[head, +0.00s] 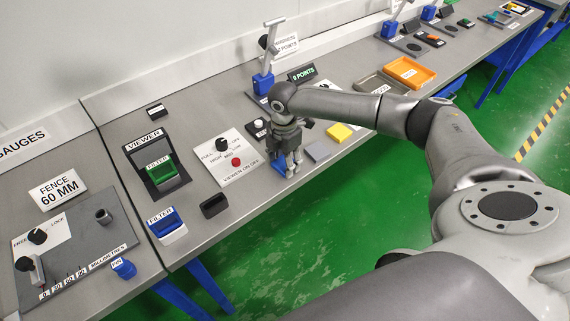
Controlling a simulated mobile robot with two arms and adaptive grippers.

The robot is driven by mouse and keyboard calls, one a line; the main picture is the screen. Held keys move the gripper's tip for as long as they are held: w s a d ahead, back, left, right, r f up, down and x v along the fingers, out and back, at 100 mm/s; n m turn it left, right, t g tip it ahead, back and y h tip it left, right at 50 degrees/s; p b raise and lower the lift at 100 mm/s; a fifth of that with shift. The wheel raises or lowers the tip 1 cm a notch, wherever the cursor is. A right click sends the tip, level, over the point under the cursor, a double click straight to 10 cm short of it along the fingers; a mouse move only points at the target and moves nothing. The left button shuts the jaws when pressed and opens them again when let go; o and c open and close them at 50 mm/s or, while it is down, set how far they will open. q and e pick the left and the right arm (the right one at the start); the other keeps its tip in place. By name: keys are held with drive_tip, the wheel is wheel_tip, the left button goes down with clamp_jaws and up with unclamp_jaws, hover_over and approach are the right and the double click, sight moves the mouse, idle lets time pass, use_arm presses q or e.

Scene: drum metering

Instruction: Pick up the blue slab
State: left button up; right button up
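The blue slab (281,163) lies on the grey bench near its front edge, partly hidden by my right gripper. My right gripper (289,170) points down from above, with its fingers right at the slab. Blue shows beside and behind the fingers. I cannot tell whether the fingers are closed on the slab or only around it. My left gripper is not in view.
A grey slab (322,150) and a yellow slab (339,132) lie just right of the gripper. A white control panel (223,160) with knobs and a black viewer (153,170) stand to the left. A small black block (214,206) lies near the front edge.

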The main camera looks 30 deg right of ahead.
drive_tip(key=c, duration=0.4)
drive_tip(key=shift+o, duration=0.2)
drive_tip(key=shift+r+b, duration=0.3)
drive_tip(key=shift+r, duration=0.3)
drive_tip(key=s+r+b, duration=0.3)
drive_tip(key=s+r, duration=0.8)
drive_tip(key=s, duration=0.3)
drive_tip(key=shift+r, duration=0.4)
